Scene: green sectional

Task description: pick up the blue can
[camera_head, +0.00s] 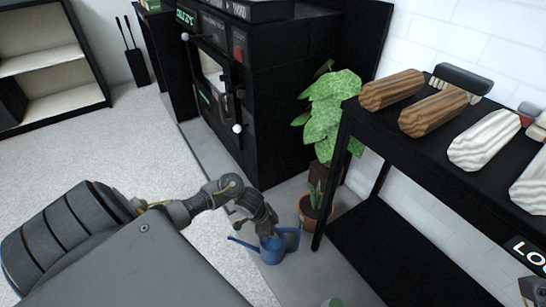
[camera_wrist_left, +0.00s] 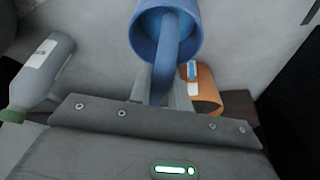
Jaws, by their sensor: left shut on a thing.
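The blue can (camera_head: 271,251) is a small watering can with a spout at the left. It is at the grey floor strip beside the black shelf; I cannot tell whether it touches the floor. My left gripper (camera_head: 262,228) is above it and shut on its handle, hiding part of its top. In the left wrist view, the can's round open body (camera_wrist_left: 150,32) is at the top, and its curved handle runs down between the fingers of my left gripper (camera_wrist_left: 165,92).
A potted plant in an orange pot (camera_head: 318,212) stands close to the can's right. A grey bottle with a green cap (camera_wrist_left: 42,75) is nearby. Carpet (camera_head: 110,150) at left is clear.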

